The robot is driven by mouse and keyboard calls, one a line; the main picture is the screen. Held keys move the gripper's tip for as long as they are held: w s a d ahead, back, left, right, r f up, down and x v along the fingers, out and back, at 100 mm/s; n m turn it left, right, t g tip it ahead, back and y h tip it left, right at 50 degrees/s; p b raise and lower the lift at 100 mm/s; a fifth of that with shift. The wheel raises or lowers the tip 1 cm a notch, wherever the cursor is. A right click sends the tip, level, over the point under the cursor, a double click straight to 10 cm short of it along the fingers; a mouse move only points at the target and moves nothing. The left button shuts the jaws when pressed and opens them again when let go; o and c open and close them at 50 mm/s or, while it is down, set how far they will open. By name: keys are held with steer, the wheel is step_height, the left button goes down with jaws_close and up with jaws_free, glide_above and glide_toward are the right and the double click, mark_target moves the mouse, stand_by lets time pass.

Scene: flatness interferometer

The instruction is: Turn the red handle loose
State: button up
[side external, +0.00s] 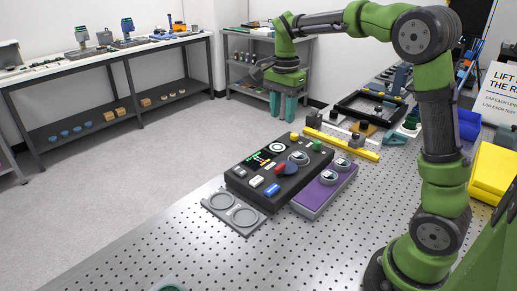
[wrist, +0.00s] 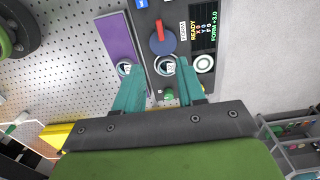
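The red handle (side external: 280,168) sits on a round blue knob (side external: 291,169) on top of the black instrument box (side external: 240,178). In the wrist view the red handle (wrist: 160,31) lies across the blue knob (wrist: 163,46), beyond my fingertips. My gripper (side external: 283,119) is high above and behind the box, with its teal fingers pointing down. In the wrist view my gripper (wrist: 155,68) has its fingers spread wide with nothing held between them. Nothing hides the handle in the wrist view.
A purple block (side external: 322,190) with round glass pieces stands right beside the box. A grey plate with two round recesses (side external: 234,213) lies in front. A yellow bar (side external: 342,144) is behind. The perforated table (side external: 200,255) is mostly clear at the front.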

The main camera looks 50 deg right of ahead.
mark_target(280, 166)
step_height(280, 166, down, 17)
steer(key=shift+r, duration=0.2)
stand_by(0.3)
jaws_close()
